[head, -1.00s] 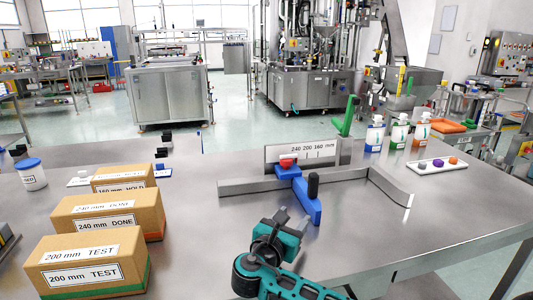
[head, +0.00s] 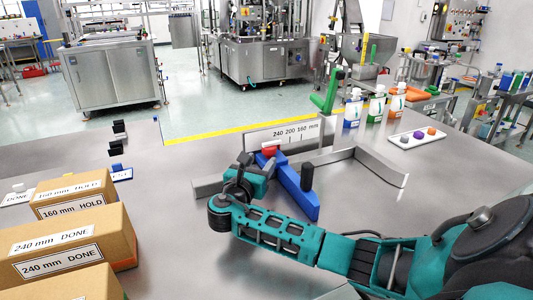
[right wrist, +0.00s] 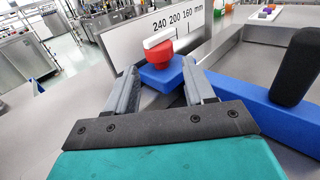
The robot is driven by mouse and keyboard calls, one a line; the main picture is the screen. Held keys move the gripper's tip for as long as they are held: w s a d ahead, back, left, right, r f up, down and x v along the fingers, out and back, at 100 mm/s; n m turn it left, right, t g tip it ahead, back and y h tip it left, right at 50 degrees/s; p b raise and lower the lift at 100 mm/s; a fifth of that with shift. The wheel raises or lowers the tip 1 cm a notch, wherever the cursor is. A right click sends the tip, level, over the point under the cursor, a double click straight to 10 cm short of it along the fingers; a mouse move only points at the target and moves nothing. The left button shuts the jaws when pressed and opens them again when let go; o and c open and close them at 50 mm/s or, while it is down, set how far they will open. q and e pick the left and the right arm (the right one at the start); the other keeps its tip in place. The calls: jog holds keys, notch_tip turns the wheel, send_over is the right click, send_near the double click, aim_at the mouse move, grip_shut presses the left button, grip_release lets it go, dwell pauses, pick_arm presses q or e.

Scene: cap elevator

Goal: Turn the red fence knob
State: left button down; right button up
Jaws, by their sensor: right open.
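The red knob (head: 269,150) sits on top of the blue fence slide (head: 297,187), in front of the scale plate marked 240 200 160 mm (head: 283,132). In the right wrist view the red knob (right wrist: 159,54) has a white bar across its top and stands on a blue block (right wrist: 165,73). My right gripper (head: 249,162) is just left of the knob in the head view. In the right wrist view its two grey fingers (right wrist: 160,88) are spread apart and empty, with the knob beyond them, between their lines. My left gripper is out of view.
A black upright handle (head: 307,173) stands on the blue slide, close to my right gripper. Metal rails (head: 378,165) flank the slide. Labelled boxes (head: 72,245) stand at the left. Bottles (head: 376,105) and a white tray with caps (head: 420,136) are at the back right.

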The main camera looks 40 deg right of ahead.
aim_at(266, 153)
jog(key=x, duration=0.6)
jog(key=shift+c, duration=0.3)
jog(key=shift+c, duration=0.8)
jog(key=shift+a, duration=0.1)
jog(key=c, duration=0.5)
jog(key=shift+c, duration=0.2)
